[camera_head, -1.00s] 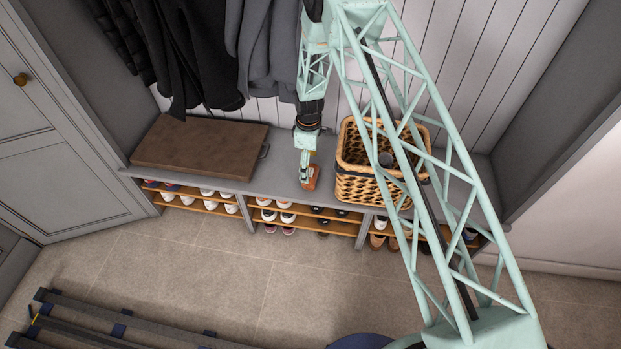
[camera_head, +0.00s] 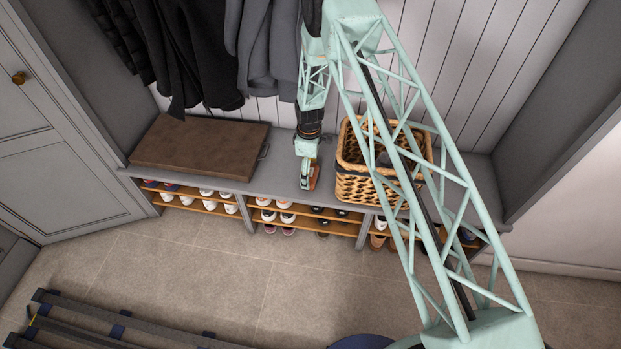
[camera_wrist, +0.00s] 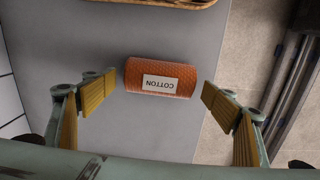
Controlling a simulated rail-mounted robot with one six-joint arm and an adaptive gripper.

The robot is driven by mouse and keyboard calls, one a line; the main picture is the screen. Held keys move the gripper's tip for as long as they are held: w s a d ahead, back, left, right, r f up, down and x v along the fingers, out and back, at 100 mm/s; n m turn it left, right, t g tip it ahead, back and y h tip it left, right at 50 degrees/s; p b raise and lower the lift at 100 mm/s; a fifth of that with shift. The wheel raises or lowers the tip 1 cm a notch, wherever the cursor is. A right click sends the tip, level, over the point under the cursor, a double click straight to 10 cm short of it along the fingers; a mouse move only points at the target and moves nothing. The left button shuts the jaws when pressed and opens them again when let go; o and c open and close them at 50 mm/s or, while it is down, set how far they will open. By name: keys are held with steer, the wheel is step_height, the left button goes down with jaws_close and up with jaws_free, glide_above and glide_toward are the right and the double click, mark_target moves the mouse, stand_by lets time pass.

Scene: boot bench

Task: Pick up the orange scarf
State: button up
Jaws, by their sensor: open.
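My gripper (camera_wrist: 160,93) is open, with one yellow-padded finger on each side of the scarf and a gap to each. In the head view my gripper (camera_head: 309,182) is low over the bench, left of the basket, and hides most of the scarf (camera_head: 314,172).
A wicker basket (camera_head: 352,187) stands on the bench (camera_head: 283,170) close to the right of my gripper. A brown case (camera_head: 200,147) lies at the left end. Coats (camera_head: 268,50) hang above. Shoes (camera_head: 285,217) fill the shelves below. The bench's front edge is close to the scarf.

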steer(key=shift+f, duration=0.75)
steer(key=shift+c, duration=0.5)
steer(key=c, duration=0.8)
